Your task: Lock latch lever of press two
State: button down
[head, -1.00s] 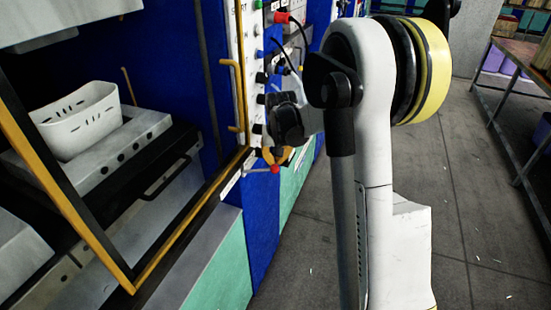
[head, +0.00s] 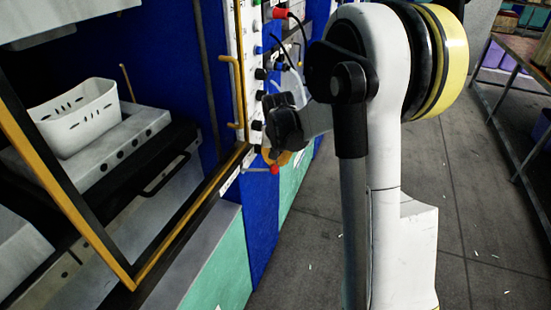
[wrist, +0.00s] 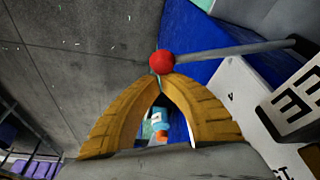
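The latch lever is a thin grey rod with a red ball end (head: 275,169), low at the edge of the blue panel in the head view. In the wrist view its red ball (wrist: 162,62) is at the fingertips, and the rod (wrist: 235,50) runs off to the right. My gripper (wrist: 160,76) has yellow curved fingers whose tips come together, with only a sliver between them. The ball lies just beyond the tips, not between them; whether they touch cannot be told. In the head view my gripper (head: 279,158) is just above the ball, partly hidden by my arm.
A press with a yellow-edged frame (head: 125,275) and a white basket (head: 78,122) stands at left. A control panel (head: 248,60) with buttons and cables rises above the lever. Grey floor (head: 480,230) is open at right, before a table (head: 520,75).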

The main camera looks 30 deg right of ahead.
jog(key=s+a+m+g+h, duration=0.1)
jog(key=s+a+m, duration=0.5)
jog(key=s+a, duration=0.4)
jog(key=shift+s+a+p, duration=0.3)
jog(key=shift+s+a, duration=0.1)
jog(key=shift+a, duration=0.25)
jog(key=shift+a+f, duration=0.1)
